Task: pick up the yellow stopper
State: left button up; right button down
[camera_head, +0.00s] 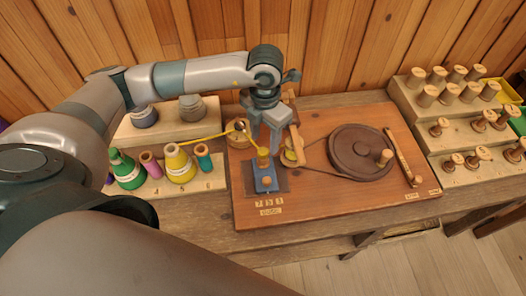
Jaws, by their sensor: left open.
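My left gripper (265,146) points straight down over the wooden board, its two fingers apart. Just below and between the fingertips is a small yellow-orange piece (263,160) on top of a blue stand (265,182). I cannot tell whether it is the yellow stopper, or whether the fingers touch it. A second small yellow piece (289,156) sits just right of the fingers, beside a wooden upright. A yellow thread runs from the yellow cone (180,166) through a guide to the piece under the gripper. My right gripper is not in view.
The board (330,205) carries a dark wheel (360,152) with a belt. Left is a rack with green (126,172), pink and teal thread holders and grey pots behind. Right, a stepped rack (440,115) holds several wooden spools. A plank wall stands close behind.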

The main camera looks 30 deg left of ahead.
aim_at(263, 151)
pick_arm(q)
jog(key=shift+s+a+f+p, duration=0.1)
jog(key=shift+s+f+p, duration=0.05)
jog(key=shift+f+p, duration=0.45)
notch_tip(263, 151, down, 3)
jog(key=shift+a+r+p, duration=0.1)
jog(key=shift+p, duration=0.65)
jog(key=shift+f, duration=0.5)
jog(key=c, duration=1.1)
